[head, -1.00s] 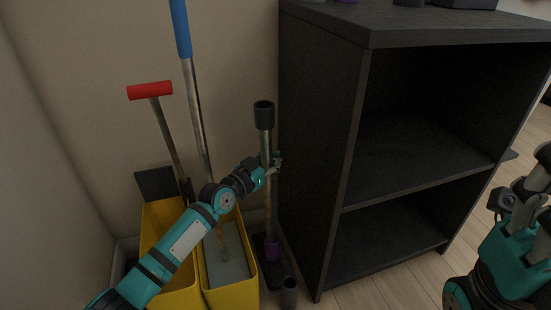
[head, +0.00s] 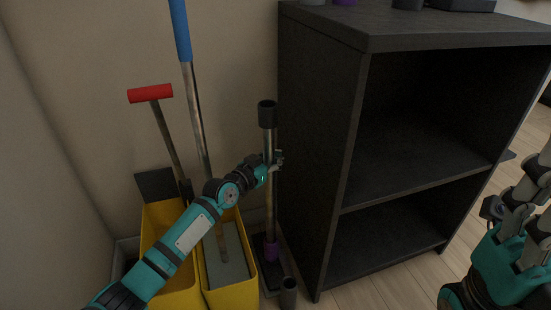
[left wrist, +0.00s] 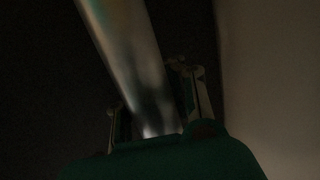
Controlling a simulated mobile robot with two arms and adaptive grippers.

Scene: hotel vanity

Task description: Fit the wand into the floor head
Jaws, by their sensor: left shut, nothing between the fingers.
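The wand (head: 269,145) is a metal tube with a black top end, standing nearly upright beside the cabinet's left side. I cannot tell whether the wand is seated. My left gripper (head: 276,160) is shut at the wand's upper part, holding nothing. In the left wrist view the tube (left wrist: 128,60) runs close by the fingers (left wrist: 158,110). My right gripper (head: 530,190) is at the right edge.
The black open-shelved cabinet (head: 325,130) stands close on the right. Yellow bins (head: 232,295) stand to the left, with a red-handled tool (head: 150,93) and a blue-handled pole (head: 181,30) in or behind them. The wall is close behind.

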